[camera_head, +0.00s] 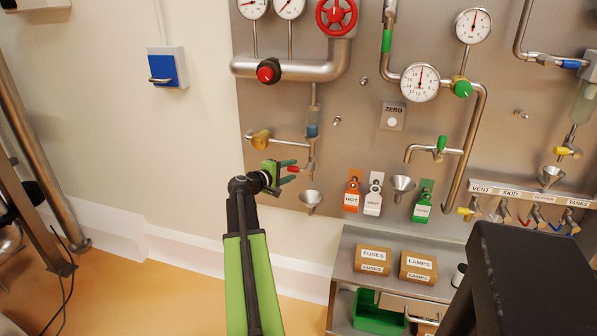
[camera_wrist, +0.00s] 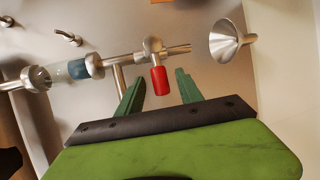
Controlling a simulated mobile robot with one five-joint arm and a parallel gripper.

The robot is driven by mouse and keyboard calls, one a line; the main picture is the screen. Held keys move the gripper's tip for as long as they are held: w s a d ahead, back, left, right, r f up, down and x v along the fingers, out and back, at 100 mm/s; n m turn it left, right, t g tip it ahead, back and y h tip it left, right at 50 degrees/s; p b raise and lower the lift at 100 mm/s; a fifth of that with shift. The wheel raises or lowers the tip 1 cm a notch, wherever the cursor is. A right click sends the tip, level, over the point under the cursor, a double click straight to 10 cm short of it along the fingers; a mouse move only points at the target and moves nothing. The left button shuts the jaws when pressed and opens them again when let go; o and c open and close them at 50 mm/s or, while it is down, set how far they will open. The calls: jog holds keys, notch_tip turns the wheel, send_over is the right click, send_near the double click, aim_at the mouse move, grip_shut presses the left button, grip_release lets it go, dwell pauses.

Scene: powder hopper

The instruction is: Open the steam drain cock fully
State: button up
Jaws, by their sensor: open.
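A small cock with a red handle (camera_head: 293,169) sits on the thin vertical drain pipe below a sight glass (camera_head: 312,124) and above a metal funnel (camera_head: 311,199). Its red handle (camera_wrist: 159,80) stands out crosswise to the pipe. My gripper (camera_head: 287,172) is open, with green fingers pointing at the cock. In the wrist view the open gripper (camera_wrist: 160,88) has the red handle between its fingertips, with a gap on each side. The sight glass (camera_wrist: 75,69) is at left there and the funnel (camera_wrist: 229,40) at right.
A brass-coloured knob (camera_head: 261,139) is close above my gripper. A red button (camera_head: 267,72) is on the thick pipe above. HOT (camera_head: 352,196) and other tags hang to the right. A shelf with a FUSES box (camera_head: 373,260) stands below right.

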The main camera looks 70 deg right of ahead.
jog(key=x, duration=0.5)
jog(key=shift+b, duration=0.35)
grip_shut()
dwell(1.0)
